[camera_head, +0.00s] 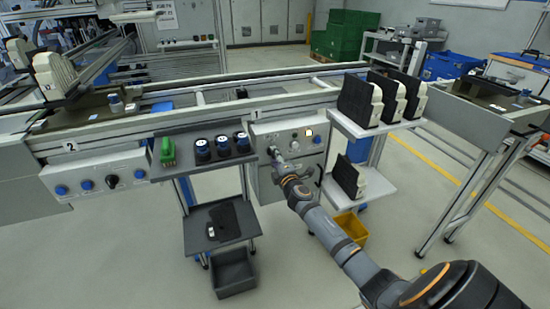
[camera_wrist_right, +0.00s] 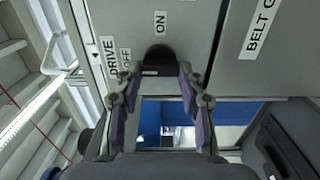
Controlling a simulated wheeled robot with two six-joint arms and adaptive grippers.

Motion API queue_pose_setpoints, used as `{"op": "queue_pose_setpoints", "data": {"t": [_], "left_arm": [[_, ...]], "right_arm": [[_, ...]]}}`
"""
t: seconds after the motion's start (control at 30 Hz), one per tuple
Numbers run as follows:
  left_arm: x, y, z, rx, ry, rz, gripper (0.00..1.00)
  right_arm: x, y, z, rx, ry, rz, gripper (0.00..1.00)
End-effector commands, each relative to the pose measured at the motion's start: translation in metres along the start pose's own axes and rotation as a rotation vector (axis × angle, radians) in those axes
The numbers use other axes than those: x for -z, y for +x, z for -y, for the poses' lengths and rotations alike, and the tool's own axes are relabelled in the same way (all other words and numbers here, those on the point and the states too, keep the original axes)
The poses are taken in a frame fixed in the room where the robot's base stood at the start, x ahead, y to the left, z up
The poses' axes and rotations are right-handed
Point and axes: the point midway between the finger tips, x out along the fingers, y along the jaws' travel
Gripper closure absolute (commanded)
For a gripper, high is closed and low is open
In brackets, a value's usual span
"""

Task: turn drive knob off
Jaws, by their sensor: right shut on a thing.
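In the right wrist view the black drive knob (camera_wrist_right: 157,54) sits on a grey panel (camera_wrist_right: 190,42) with the labels "DRIVE", "OFF" and "ON" around it. "ON" stands above the knob and "OFF" to its left in that view. My right gripper (camera_wrist_right: 157,74) has its purple-padded fingers on either side of the knob and is shut on it. I cannot tell which label the knob points to. In the head view my right gripper (camera_head: 274,153) is at the left part of the control panel (camera_head: 294,133) and hides the knob. My left gripper is not in view.
Left of the panel a grey shelf (camera_head: 180,140) carries a green object (camera_head: 168,152) and several dark round pieces. To the right, black-and-white parts (camera_head: 360,101) stand on a white shelf (camera_head: 348,125). A yellow bin (camera_head: 352,229) is below.

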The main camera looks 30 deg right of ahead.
Motion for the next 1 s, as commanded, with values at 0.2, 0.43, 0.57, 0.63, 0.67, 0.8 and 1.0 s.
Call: {"op": "queue_pose_setpoints", "data": {"t": [0.2,0.43,0.57,0.63,0.67,0.8,1.0], "left_arm": [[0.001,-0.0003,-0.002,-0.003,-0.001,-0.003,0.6],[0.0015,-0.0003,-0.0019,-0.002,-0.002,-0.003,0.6],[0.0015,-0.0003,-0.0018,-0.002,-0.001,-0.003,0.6],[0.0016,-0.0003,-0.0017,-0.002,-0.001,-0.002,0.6],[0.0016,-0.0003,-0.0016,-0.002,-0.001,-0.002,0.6],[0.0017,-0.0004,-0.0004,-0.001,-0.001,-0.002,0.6],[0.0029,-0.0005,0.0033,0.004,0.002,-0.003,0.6]], "right_arm": [[0.0002,-0.0006,0.0022,0.003,-0.027,0.0,0.92],[0.0001,-0.0006,0.0024,0.003,-0.03,0.0,0.92],[0.0001,-0.0006,0.0025,0.003,-0.03,0.0,0.92],[0.0001,-0.0006,0.0024,0.003,-0.03,0.0,0.53],[0.0001,-0.0006,0.0023,0.003,-0.029,0.0,0.48],[0.0001,-0.0004,0.0015,0.002,-0.028,0.0,0.38],[0.0001,-0.0003,0.0009,0.001,-0.028,0.0,0.38]]}}
